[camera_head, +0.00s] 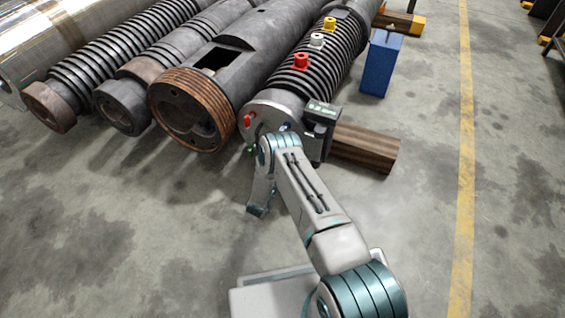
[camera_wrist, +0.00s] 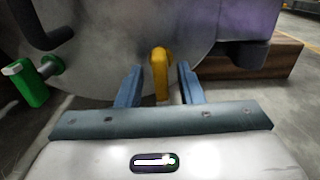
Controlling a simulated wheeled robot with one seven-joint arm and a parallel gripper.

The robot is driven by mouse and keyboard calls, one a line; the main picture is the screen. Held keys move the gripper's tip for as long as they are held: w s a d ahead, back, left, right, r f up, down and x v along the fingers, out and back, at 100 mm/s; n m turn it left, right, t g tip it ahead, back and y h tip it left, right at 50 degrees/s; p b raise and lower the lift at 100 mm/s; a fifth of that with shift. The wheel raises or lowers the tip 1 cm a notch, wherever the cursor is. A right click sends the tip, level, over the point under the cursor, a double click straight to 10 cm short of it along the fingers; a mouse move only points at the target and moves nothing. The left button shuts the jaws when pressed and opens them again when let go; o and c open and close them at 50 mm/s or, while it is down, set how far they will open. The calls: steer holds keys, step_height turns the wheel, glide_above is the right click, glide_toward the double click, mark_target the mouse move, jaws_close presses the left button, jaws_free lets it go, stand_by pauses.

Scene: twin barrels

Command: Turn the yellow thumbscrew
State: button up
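A yellow thumbscrew (camera_wrist: 160,72) stands upright on the grey round end face (camera_wrist: 95,65) of a barrel in the wrist view. My gripper (camera_wrist: 160,80) is open, with one blue-grey finger on each side of it and a gap visible on both sides. I cannot tell how deep the fingertips reach along it. In the head view the end face (camera_head: 266,112) is partly covered by my arm, and the yellow thumbscrew on it and my fingers are not clearly visible.
A green thumbscrew (camera_wrist: 32,84) and a dark curved bar (camera_wrist: 45,38) are left of my gripper. A dark boxy device (camera_head: 321,117) stands out at the barrel's right. A wooden beam (camera_head: 365,147) lies underneath. A blue box (camera_head: 382,63) stands behind.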

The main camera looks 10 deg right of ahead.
steer(key=shift+s, duration=0.1)
steer(key=p+v, duration=0.2)
steer(key=v, duration=0.4)
steer(key=shift+s+a, duration=0.25)
steer(key=shift+s, duration=0.05)
stand_by(0.4)
